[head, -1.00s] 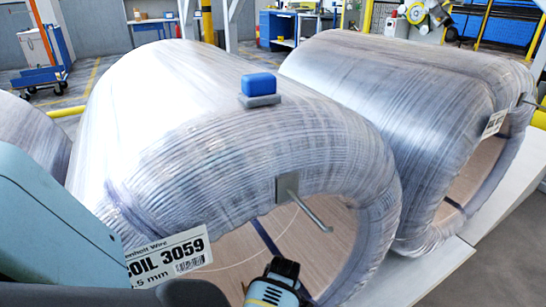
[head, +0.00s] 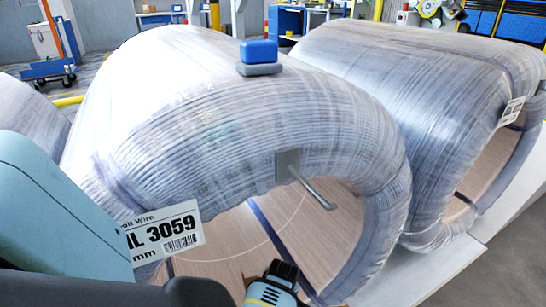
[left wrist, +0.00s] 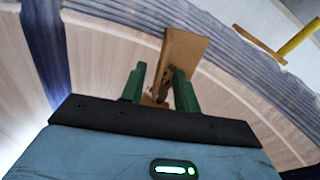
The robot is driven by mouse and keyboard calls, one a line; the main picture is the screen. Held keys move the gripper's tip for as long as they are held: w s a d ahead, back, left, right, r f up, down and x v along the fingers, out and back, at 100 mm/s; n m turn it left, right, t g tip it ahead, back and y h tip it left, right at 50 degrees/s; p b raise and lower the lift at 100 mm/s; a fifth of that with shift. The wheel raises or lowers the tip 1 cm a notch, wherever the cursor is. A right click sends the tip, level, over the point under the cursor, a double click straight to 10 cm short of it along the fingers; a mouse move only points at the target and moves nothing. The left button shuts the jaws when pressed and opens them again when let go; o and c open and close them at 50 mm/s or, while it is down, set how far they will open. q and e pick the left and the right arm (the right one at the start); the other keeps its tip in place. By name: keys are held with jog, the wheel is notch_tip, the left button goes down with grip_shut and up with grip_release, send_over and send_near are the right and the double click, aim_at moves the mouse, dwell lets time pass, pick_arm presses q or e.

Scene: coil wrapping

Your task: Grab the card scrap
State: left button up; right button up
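The card scrap (left wrist: 181,55) is a brown piece standing tilted in the left wrist view, with dark marks near its lower end. My left gripper (left wrist: 158,80) has two green fingers standing apart, with the lower end of the card showing in the gap between them. The right finger overlaps the card's edge in the picture. I cannot tell whether either finger touches it. The card does not show in the head view. There, my left arm comes in from the left and reaches low in front of the coil's opening, its fingers hidden. My right gripper is out of view.
A large wrapped wire coil (head: 225,130) with a label (head: 165,240) fills the middle. A blue block on a grey base (head: 259,56) sits on it; a bracket with a projecting rod (head: 318,192) is at its rim. A second coil (head: 410,95) stands right. A brown strip (left wrist: 258,44) lies beyond.

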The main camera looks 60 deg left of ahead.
pick_arm(q)
jog(key=shift+f, duration=0.25)
dwell(0.4)
grip_shut()
